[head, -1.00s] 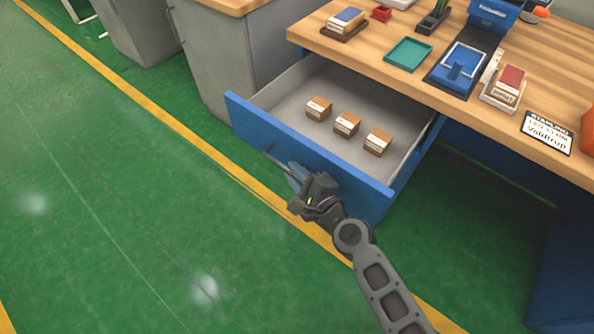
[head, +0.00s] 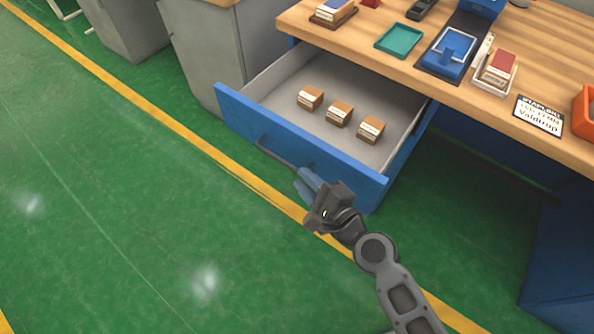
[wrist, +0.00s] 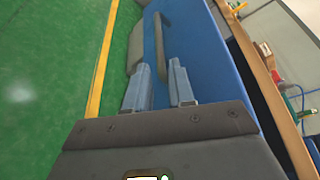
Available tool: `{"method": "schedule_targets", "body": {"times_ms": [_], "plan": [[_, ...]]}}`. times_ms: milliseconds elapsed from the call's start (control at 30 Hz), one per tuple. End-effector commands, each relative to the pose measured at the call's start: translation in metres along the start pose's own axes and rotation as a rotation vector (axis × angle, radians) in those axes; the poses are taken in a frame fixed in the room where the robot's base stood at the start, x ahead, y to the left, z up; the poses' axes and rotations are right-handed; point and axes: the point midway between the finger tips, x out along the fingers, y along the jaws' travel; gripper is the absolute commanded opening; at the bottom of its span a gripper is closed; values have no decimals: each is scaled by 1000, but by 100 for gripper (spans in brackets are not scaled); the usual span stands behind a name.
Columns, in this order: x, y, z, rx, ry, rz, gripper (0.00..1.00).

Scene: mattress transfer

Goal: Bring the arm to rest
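My gripper (head: 306,184) is in front of the blue drawer front (head: 235,112), close to the right end of the dark bar handle (head: 275,151). In the wrist view the two blue-grey fingers of my gripper (wrist: 159,84) stand apart with a gap between them. The handle (wrist: 158,42) shows beyond and in line with that gap; I cannot tell whether a finger touches it. Nothing is seen held. My arm reaches in from the lower right of the head view. The drawer is pulled out.
Three small brown boxes (head: 339,113) sit in a row in the open drawer. The wooden worktop (head: 380,75) above carries a green tray (head: 400,40), a blue stamp-like item (head: 447,52), a sign (head: 538,114) and an orange bin (head: 584,112). The green floor (head: 120,230) at left is clear.

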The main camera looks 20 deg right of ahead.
Motion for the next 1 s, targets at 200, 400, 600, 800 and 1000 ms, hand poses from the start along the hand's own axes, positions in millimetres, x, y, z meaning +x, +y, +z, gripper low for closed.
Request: {"method": "schedule_targets", "body": {"times_ms": [200,400,600,800,1000], "plan": [[-11,0,0,0,0,0,23],[-11,0,0,0,0,0,23],[-11,0,0,0,0,0,23],[-18,2,-1,-23,10,2,23],[-76,12,-8,-272,93,21,23]]}}
